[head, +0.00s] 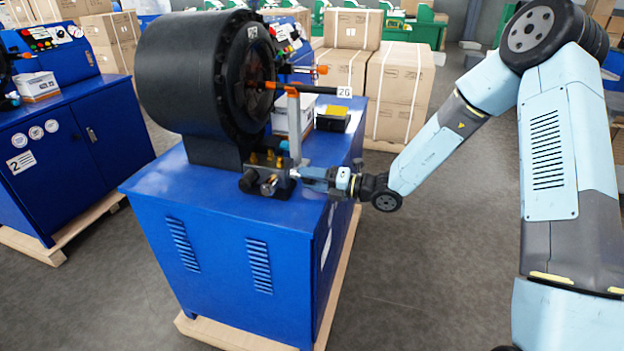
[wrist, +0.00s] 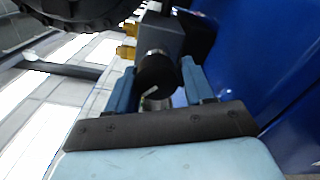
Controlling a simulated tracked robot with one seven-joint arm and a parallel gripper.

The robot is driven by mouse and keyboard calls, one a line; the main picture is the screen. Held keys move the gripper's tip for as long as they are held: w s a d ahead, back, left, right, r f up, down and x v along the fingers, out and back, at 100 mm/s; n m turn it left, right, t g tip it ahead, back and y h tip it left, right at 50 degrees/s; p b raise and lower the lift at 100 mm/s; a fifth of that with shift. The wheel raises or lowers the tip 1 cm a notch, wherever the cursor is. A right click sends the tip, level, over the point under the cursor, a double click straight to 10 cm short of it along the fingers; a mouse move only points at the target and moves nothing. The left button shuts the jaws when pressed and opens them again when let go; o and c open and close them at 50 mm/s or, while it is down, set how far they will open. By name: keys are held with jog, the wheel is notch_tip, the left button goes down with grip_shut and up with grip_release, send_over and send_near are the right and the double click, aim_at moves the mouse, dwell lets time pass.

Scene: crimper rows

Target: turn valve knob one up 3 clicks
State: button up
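The valve block (head: 268,178) is a small dark block with brass fittings on the front of the blue machine's top. A dark round knob (wrist: 156,75) sticks out of it in the wrist view. My gripper (wrist: 158,68) has one blue finger on each side of this knob. Any gap between fingers and knob is too small to judge, so I cannot tell whether they grip it. In the head view my gripper (head: 302,174) reaches the block from the right, nearly level. The knob is mostly hidden there, and no marking shows which knob it is.
A large black crimper head (head: 195,75) stands just behind the block. An upright grey post with an orange and black handle (head: 294,88) rises beside it. The floor right of the cabinet is clear.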

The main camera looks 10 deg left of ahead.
jog(key=o, duration=0.3)
jog(key=shift+o, duration=0.2)
jog(key=s+d, duration=0.1)
jog(key=d, duration=1.2)
jog(key=shift+d, duration=0.4)
jog(key=s+d+r+n+t+h, duration=0.4)
jog(key=s+d+r+n+h, duration=1.4)
jog(key=n, duration=1.4)
jog(key=s+d+r, duration=0.5)
jog(key=s+d, duration=0.1)
jog(key=d, duration=0.1)
jog(key=shift+s+d+r, duration=0.2)
jog(key=shift+s, duration=0.1)
